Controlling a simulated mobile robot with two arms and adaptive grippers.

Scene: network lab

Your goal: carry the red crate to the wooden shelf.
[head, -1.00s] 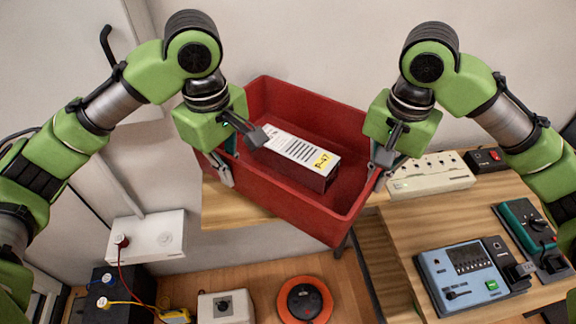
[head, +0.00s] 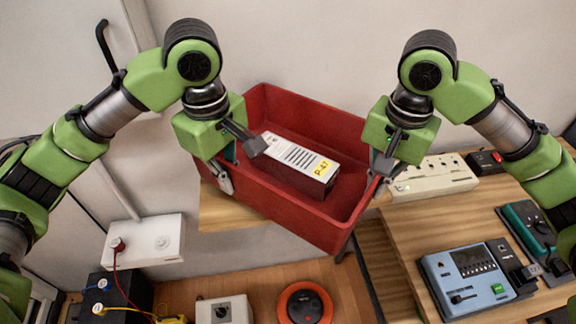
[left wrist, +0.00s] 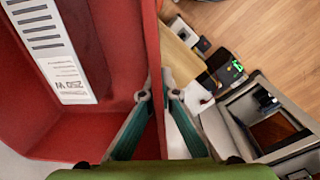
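The red crate (head: 290,212) hangs between my two grippers in the head view, its long side sloping down to the right. Inside it lies a white-topped box (head: 300,160) with a yellow label. My left gripper (head: 232,162) has its fingers on both sides of the crate's left end wall. In the left wrist view, the finger pads (left wrist: 158,97) close on the red wall (left wrist: 153,60). My right gripper (head: 384,166) is at the right end wall, seemingly clamped on it; its fingertips are partly hidden. A wooden surface (head: 226,211) shows below the crate; I cannot tell whether it is the shelf.
At right, a wooden worktop (head: 408,232) bears a power strip (head: 434,178), a blue meter (head: 465,272) and a green device (head: 530,228). Below are a white box (head: 145,240), black batteries (head: 112,292), a grey switch box (head: 224,310) and an orange-black round object (head: 305,303).

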